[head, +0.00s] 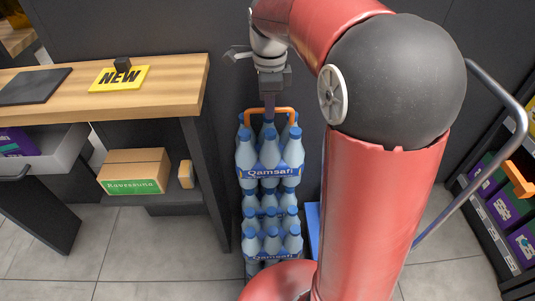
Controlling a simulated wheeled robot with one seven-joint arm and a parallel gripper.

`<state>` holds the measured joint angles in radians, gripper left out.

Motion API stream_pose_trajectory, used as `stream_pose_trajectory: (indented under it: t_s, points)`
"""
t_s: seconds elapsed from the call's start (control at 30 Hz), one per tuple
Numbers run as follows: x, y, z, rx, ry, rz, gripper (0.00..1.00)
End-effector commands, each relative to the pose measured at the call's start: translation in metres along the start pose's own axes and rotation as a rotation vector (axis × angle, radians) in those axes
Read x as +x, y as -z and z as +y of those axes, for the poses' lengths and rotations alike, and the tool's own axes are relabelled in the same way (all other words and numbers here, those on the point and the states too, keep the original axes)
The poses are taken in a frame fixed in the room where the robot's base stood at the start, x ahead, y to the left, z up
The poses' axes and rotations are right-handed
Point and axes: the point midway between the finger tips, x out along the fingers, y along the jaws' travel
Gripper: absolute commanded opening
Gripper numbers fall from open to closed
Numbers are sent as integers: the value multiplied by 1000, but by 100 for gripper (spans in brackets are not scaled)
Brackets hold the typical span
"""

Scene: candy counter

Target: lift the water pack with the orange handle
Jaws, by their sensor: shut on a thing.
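The water pack (270,157) is a bundle of several blue-capped bottles with a blue label band reading "Qamsafi". It has an orange handle (289,110) over its top and sits upright at the top of a stack of similar packs. My gripper (269,106) points straight down from above and is shut on the orange handle. The fingertips are small in this view and partly merge with the handle and bottle caps. I cannot tell whether the pack is clear of the one under it.
More water packs (271,235) stand below on the tiled floor. A wooden counter (170,78) with a yellow "NEW" sign (119,78) is close on the left, with a carton (134,170) on its shelf. A dark wall stands behind. A blue cart (313,222) and shelves are on the right.

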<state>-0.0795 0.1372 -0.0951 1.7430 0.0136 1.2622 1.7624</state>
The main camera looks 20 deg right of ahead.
Motion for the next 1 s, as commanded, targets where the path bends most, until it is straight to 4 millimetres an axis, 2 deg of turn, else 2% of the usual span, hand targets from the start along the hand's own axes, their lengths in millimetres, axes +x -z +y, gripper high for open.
stream_pose_trajectory:
  t_s: [0.03,1.0]
  points:
    - [-7,0,-1,0,9,-2,0]
    - [-35,0,-1,0,9,-2,0]
